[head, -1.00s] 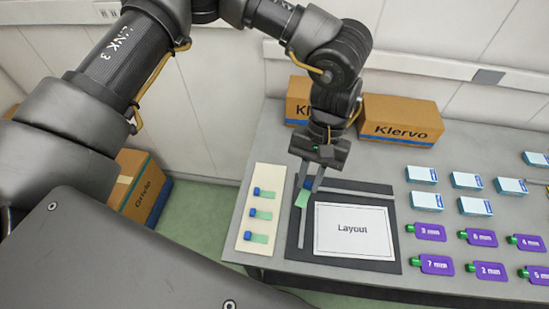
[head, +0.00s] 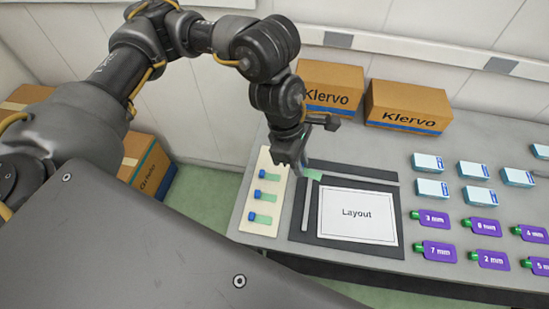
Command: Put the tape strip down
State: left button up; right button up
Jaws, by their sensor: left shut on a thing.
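My left gripper (head: 303,166) is shut on a green tape strip (head: 314,175). The strip's green part sticks out to the right of the fingers, over the upper left corner of the dark mat (head: 399,253); its blue end is hidden by the gripper. I cannot tell whether the strip touches the mat. A white sheet marked Layout (head: 357,228) lies on the mat, below and right of the gripper. More blue-ended green tape strips (head: 268,197) lie on a cream board (head: 262,229) left of the mat. My right gripper is not in view.
Two Klervo boxes (head: 408,103) stand at the back of the grey table (head: 385,150). White-and-blue small boxes (head: 431,189) and purple millimetre tags (head: 435,250) fill the right side. A grey bar (head: 308,205) lies along the mat's left side.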

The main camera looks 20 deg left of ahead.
pick_arm(q)
jog(key=shift+w+a+f+n+t, duration=0.1)
jog(key=shift+w+a+n+t, duration=0.2)
jog(key=shift+n, duration=0.9)
jog(key=p, duration=0.2)
send_over(267, 157)
jog(key=x, duration=0.3)
jog(key=a+x, duration=0.1)
jog(key=x, duration=0.1)
jog(key=s+x, duration=0.1)
jog(key=x, duration=0.2)
jog(key=shift+a+f, duration=0.25)
jog(key=shift+f, duration=0.35)
jog(key=shift+w+a+f, duration=0.15)
jog(key=shift+a+f, duration=0.1)
jog(key=shift+f, duration=0.05)
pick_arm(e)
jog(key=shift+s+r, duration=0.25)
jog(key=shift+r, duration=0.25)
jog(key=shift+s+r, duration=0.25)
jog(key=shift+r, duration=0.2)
pick_arm(q)
jog(key=f, duration=0.3)
jog(key=shift+w+a+f+p, duration=0.1)
jog(key=shift+a+f+p, duration=0.1)
jog(key=shift+p, duration=0.15)
jog(key=shift+f, duration=0.1)
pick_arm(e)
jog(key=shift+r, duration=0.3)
